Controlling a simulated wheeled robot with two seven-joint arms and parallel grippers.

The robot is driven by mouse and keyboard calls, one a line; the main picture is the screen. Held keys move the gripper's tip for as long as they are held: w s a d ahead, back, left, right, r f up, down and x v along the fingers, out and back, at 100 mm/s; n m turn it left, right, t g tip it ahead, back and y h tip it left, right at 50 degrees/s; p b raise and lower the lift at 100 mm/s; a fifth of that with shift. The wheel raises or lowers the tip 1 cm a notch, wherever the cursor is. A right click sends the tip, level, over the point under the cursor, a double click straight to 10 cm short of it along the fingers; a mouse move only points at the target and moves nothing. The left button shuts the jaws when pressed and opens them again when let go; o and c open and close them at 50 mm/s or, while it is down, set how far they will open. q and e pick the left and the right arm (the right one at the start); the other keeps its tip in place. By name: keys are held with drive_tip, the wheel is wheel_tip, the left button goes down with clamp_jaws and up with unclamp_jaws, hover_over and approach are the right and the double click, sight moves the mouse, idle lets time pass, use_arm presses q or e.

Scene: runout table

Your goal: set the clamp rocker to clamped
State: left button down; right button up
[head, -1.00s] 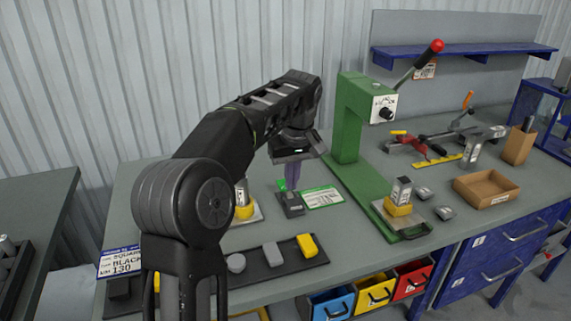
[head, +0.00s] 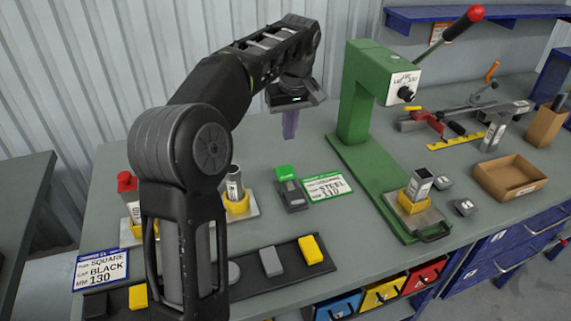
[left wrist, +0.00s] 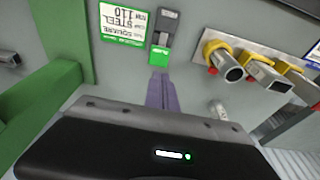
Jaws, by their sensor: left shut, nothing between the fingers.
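The clamp rocker (head: 290,190) is a small grey switch on the table beside a green-edged STEEL 110 card (head: 327,187). Its green end (head: 285,173), at the far side, looks raised, and its grey end lies nearer the table front. In the left wrist view the rocker (left wrist: 166,30) shows its green end towards my fingers; lettering on it is too small to read. My left gripper (head: 290,133) has its purple fingers shut and empty, above and behind the rocker, apart from it. The fingers also show in the left wrist view (left wrist: 161,80). My right gripper is out of view.
The green press (head: 355,110) with a red-knobbed lever stands right of the rocker. Yellow holders with grey tubes (head: 237,190) stand to the left. A dark tray (head: 290,268) with blocks lies in front. A cardboard box (head: 510,178) is at the right.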

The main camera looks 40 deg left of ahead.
sight(283, 169)
use_arm(q)
drive_tip(key=f, duration=0.4)
drive_tip(key=w+a+f+p, duration=0.1)
drive_tip(key=f, duration=0.4)
drive_tip(key=a+f+p, duration=0.1)
drive_tip(key=f, duration=0.3)
drive_tip(key=shift+w+f, duration=0.2)
drive_tip(key=shift+f, duration=0.05)
drive_tip(key=shift+f, duration=0.1)
drive_tip(key=shift+w+a+f+b, duration=0.25)
drive_tip(key=shift+a+f+b, duration=0.15)
drive_tip(key=shift+f+b, duration=0.2)
drive_tip(key=shift+w+a+f+b, duration=0.25)
drive_tip(key=shift+a+f+b, duration=0.1)
drive_tip(key=shift+f+b, duration=0.15)
drive_tip(key=shift+r, duration=0.15)
